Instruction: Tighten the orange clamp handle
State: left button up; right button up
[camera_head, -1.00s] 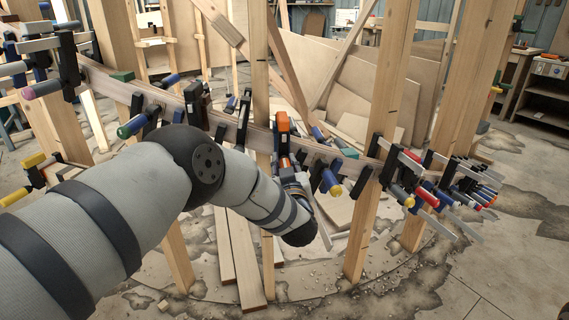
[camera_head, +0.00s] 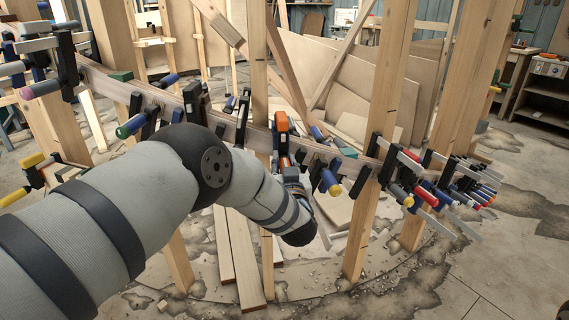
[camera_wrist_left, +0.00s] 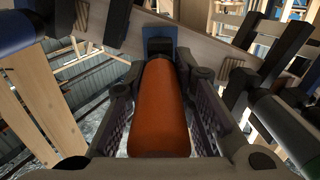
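The orange clamp handle (camera_wrist_left: 160,108) runs lengthwise through the middle of the left wrist view, pointing away to a dark and blue clamp part on the curved wooden stringer. My left gripper (camera_wrist_left: 161,85) has one finger on each side of the handle, with narrow gaps showing, so it looks open around it. In the head view my left gripper (camera_head: 291,176) is partly hidden by my own forearm, just below the orange-topped clamp (camera_head: 281,124) near the middle of the stringer (camera_head: 262,137). My right gripper is not clearly visible.
Blue and black clamps (camera_head: 329,177) sit close to the right of my left gripper. More clamps line the stringer on both sides. Upright wooden posts (camera_head: 378,140) stand beside and behind it. Loose boards (camera_head: 244,255) lie on the floor below. Open floor is at the lower right.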

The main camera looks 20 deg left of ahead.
pick_arm(q)
jog(key=o, duration=0.4)
jog(key=v, duration=1.2)
jog(key=shift+s, duration=0.15)
jog(key=p+v, duration=0.2)
jog(key=v, duration=0.3)
jog(key=shift+s+d, duration=0.15)
jog(key=shift+s, duration=0.2)
pick_arm(e)
jog(key=shift+w+r+t, duration=0.4)
jog(key=shift+w+r, duration=0.6)
jog(key=shift+r, duration=0.1)
pick_arm(q)
jog(key=shift+f, duration=0.15)
